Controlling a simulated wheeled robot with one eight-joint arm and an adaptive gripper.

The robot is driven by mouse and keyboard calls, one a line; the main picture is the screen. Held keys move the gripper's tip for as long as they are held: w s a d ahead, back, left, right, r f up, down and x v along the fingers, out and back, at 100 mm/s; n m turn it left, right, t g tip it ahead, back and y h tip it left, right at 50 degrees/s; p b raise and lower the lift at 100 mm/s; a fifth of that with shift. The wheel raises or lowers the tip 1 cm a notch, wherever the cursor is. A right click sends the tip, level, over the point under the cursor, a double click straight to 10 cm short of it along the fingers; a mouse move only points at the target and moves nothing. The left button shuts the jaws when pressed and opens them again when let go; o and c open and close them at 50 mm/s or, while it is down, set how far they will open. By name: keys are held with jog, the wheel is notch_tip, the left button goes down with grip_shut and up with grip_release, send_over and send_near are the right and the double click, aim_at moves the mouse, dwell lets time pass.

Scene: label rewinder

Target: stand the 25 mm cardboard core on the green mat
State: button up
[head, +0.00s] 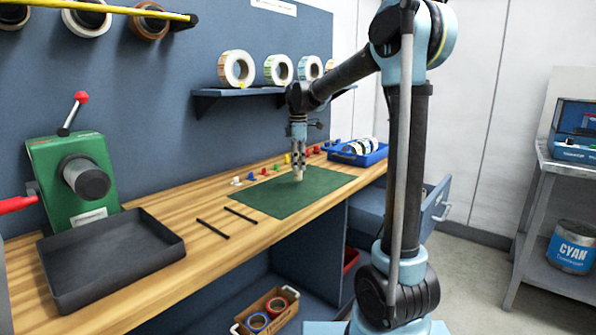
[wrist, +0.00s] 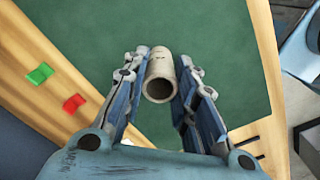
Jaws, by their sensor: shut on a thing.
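The cardboard core (head: 298,174) is a short pale beige tube, held upright over the green mat (head: 262,201) on the bench. My gripper (head: 298,166) points down and is shut on the core. In the wrist view, the core (wrist: 161,72) sits between the two fingers of my gripper (wrist: 160,75), its dark hollow end facing the camera. The mat (wrist: 215,50) fills the background behind it there. The core's lower end is close to the mat; I cannot tell whether it touches.
Small coloured pieces, among them a green one (wrist: 40,73) and a red one (wrist: 74,103), line the mat's wall side. Two black rods (head: 212,228) lie left of the mat. A grey tray (head: 108,262), a green machine (head: 75,175) and a blue bin (head: 358,153) also stand on the bench.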

jog(key=shift+f, duration=1.15)
jog(key=shift+f, duration=0.1)
jog(key=o, duration=0.9)
jog(key=shift+c, duration=0.2)
notch_tip(320, 180, up, 12)
jog(key=s+d+f+m, duration=0.3)
jog(key=s+d+m, duration=0.2)
jog(key=s+d, duration=0.4)
jog(key=s+d+f+m, duration=0.4)
jog(key=s+f, duration=0.4)
jog(key=s+d+f+m+t, duration=0.1)
jog(key=s+d+f+m, duration=0.4)
jog(key=s+f, duration=0.3)
jog(key=s+d+f+m+t, duration=0.1)
jog(key=s+d+f+m, duration=0.3)
jog(key=s+f, duration=0.4)
jog(key=shift+s+d+m, duration=0.15)
jog(key=shift+s+m, duration=0.45)
jog(key=shift+s, duration=0.2)
